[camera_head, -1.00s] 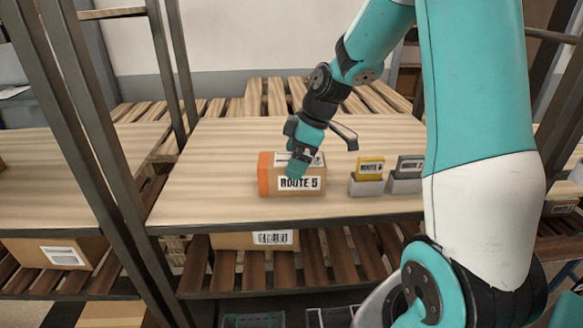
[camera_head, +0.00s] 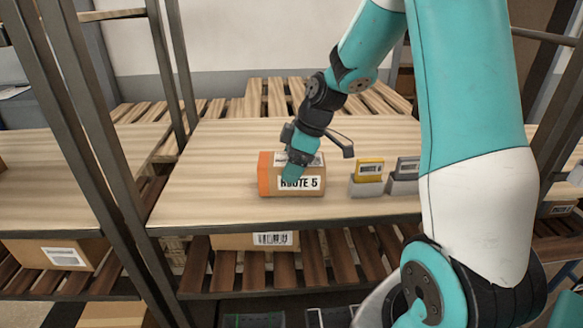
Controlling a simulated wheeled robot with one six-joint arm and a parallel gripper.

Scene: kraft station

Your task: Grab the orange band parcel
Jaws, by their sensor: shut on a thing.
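The orange band parcel (camera_head: 309,188) is a small brown box with an orange left end and a white "ROUTE 5" label on its front. It stands on the wooden shelf top (camera_head: 210,190), near the front edge. The far finger is hidden behind the parcel. I cannot tell any gap between the parcel and the shelf.
A yellow card (camera_head: 369,170) and a dark card (camera_head: 406,167) stand in grey holders just right of the parcel. Metal uprights (camera_head: 105,150) rise on the left. Another box (camera_head: 255,241) sits on the slatted shelf below. The shelf top left of the parcel is clear.

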